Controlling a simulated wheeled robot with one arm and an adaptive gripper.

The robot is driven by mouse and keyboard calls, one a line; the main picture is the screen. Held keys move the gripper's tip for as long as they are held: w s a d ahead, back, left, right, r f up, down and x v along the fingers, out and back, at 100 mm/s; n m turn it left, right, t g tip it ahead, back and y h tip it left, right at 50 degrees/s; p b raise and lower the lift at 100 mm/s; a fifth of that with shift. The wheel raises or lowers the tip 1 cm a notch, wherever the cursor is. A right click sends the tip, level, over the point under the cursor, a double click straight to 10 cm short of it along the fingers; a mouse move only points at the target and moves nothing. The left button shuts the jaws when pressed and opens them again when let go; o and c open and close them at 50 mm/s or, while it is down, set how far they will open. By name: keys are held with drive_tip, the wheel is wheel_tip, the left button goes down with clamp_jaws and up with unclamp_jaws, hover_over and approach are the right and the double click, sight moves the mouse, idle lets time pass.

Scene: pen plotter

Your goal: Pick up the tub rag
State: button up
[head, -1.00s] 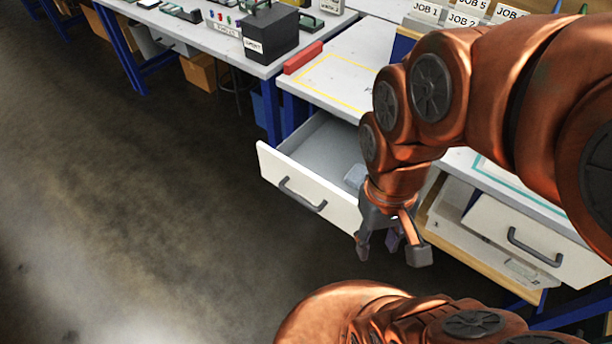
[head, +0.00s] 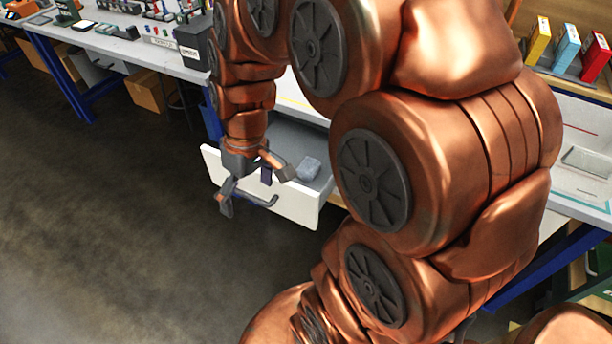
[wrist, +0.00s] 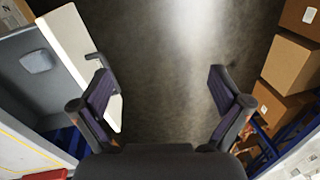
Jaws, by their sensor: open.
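A small folded grey-blue cloth, which looks like the tub rag (head: 308,168), lies inside the pulled-out white drawer (head: 300,205). It also shows at the left of the wrist view (wrist: 36,61), on the grey drawer floor. My gripper (head: 255,190) is open and empty, pointing down by the drawer's front panel and handle (head: 262,200). In the wrist view my gripper (wrist: 160,80) has bare floor between its fingers, and the drawer front is beside the left finger. The rag is apart from the fingers, off to the left there.
Cardboard boxes (wrist: 295,62) stand at the right of the wrist view. A workbench (head: 130,45) with small items and a dark box is at the upper left of the head view. The dark floor (head: 110,220) in front is clear. My arm hides much of the bench.

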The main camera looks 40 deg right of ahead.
drive_tip(key=w+d+f+t+b, duration=0.1)
drive_tip(key=w+d+f+b, duration=0.2)
drive_tip(key=w+d+f, duration=0.35)
drive_tip(key=n+t+b, duration=0.2)
drive_tip(key=t+b, duration=0.2)
drive_tip(key=b, duration=0.4)
approach(309, 166)
wheel_tip(309, 166, down, 2)
drive_tip(key=shift+w+a+f+h, duration=0.15)
drive_tip(key=shift+w+f, duration=0.25)
drive_tip(key=shift+f, duration=0.2)
drive_tip(key=shift+w+a+f+h, duration=0.1)
drive_tip(key=shift+w+f+h, duration=0.05)
drive_tip(key=shift+w+f, duration=0.4)
drive_tip(key=shift+a+x, duration=0.1)
drive_tip(key=shift+x, duration=1.3)
drive_tip(key=shift+a+x, duration=0.15)
drive_tip(key=shift+x, duration=1.25)
drive_tip(key=shift+r, duration=0.1)
drive_tip(key=shift+c, duration=0.2)
drive_tip(key=c, duration=0.7)
